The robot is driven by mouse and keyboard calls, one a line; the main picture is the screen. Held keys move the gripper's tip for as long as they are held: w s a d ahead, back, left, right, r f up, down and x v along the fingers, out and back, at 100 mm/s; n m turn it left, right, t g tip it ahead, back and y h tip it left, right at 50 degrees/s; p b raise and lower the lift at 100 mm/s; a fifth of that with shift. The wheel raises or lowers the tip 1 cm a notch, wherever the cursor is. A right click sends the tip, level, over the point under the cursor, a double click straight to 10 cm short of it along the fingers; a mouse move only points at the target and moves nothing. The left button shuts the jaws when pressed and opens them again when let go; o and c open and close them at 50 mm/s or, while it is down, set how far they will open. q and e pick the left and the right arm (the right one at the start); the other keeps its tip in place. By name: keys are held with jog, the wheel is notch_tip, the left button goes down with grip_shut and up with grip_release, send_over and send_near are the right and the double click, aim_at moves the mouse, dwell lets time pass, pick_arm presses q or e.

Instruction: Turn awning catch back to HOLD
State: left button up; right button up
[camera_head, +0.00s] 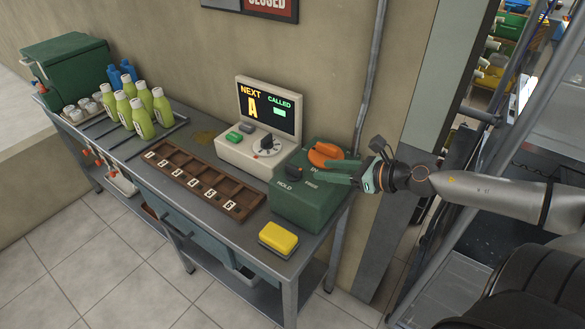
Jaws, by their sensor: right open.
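A dark green control box (297,211) stands at the right end of the counter. My left gripper is out of view.
A cream console (252,155) with a NEXT/CALLED screen stands left of the box. A yellow block (278,239) lies in front. A wooden numbered tray (200,184), several green bottles (141,118) and a green bin (68,70) stand farther left. A grey pipe (371,80) runs up the wall behind.

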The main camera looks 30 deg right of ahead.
aim_at(295, 167)
jog(key=shift+w+a+f+b, duration=0.15)
jog(key=shift+w+f+b, duration=0.2)
jog(key=shift+w+b, duration=0.2)
jog(key=shift+w+r, duration=0.15)
jog(key=shift+w, duration=0.1)
jog(key=shift+p+x, duration=0.65)
jog(key=shift+x, duration=0.4)
jog(key=shift+w+a+p, duration=0.15)
jog(key=shift+w+p, duration=0.3)
jog(key=shift+p, duration=0.1)
jog(key=shift+p+x, duration=0.5)
jog(key=shift+x, duration=0.35)
jog(key=shift+f+p+x, duration=0.2)
jog(key=shift+x, duration=1.05)
jog(key=shift+f+p+x, duration=0.15)
jog(key=shift+f+x, duration=0.05)
jog(key=shift+x, duration=1.05)
jog(key=shift+s, duration=0.15)
grip_shut()
